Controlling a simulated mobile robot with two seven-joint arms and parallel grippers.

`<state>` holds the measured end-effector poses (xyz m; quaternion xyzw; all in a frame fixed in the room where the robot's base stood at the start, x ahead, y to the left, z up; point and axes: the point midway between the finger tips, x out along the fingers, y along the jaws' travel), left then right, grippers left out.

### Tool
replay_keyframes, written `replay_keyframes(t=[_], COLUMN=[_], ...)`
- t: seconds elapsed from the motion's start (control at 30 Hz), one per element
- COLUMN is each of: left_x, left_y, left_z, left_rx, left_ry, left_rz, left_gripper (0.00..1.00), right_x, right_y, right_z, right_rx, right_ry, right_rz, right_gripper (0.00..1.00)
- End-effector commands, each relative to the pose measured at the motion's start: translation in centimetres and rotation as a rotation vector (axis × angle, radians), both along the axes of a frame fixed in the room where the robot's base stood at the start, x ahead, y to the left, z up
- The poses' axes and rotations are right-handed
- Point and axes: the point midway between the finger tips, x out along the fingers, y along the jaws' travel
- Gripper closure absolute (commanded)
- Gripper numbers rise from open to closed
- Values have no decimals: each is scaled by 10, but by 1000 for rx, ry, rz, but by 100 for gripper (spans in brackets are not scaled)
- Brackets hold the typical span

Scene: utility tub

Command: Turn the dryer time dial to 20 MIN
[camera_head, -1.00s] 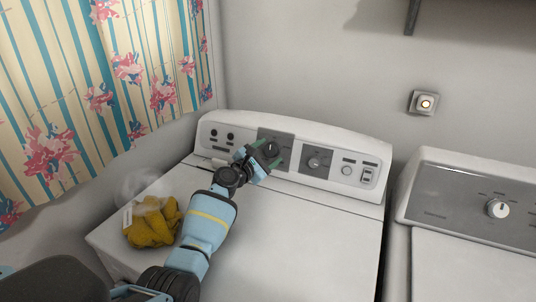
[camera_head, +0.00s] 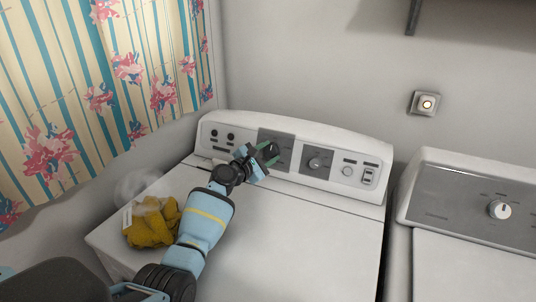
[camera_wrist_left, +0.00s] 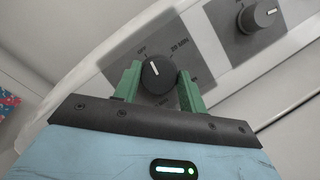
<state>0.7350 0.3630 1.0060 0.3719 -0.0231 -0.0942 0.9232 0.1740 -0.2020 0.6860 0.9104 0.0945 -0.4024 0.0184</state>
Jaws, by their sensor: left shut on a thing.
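The dryer's time dial (camera_head: 271,149) is a dark round knob on a grey plate at the left of the dryer's back panel. My left gripper (camera_head: 264,152) is at it, with its green fingers shut on the dial's two sides. In the left wrist view the dial (camera_wrist_left: 157,76) sits between the fingers. Its white pointer mark aims nearly straight up, tilted slightly left, between the printed OFF (camera_wrist_left: 142,51) and 20 MIN (camera_wrist_left: 180,45), nearer OFF. The labels lower on the plate are partly hidden by the fingers. My right gripper is not in view.
A second dark dial (camera_head: 318,161) is to the right on the same panel. A yellow crumpled cloth or glove (camera_head: 150,224) lies on the dryer top (camera_head: 290,235), left of my arm. A washer with a white dial (camera_head: 499,210) stands at the right.

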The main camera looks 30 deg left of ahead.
Motion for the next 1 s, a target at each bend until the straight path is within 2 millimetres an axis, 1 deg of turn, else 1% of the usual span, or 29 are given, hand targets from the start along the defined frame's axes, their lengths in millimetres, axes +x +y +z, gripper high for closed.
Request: replay_keyframes(t=[0.43,0.8,1.0], left_x=[0,1,1], left_y=[3,3,4], left_z=[1,4,5], left_rx=[380,702,846], left_ry=[22,40,49], left_rz=[-136,-255,-307], left_gripper=[81,81,81], right_x=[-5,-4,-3], right_y=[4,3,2], right_z=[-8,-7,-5], right_rx=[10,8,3], right_ry=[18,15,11], right_rz=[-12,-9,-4], right_gripper=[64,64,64])
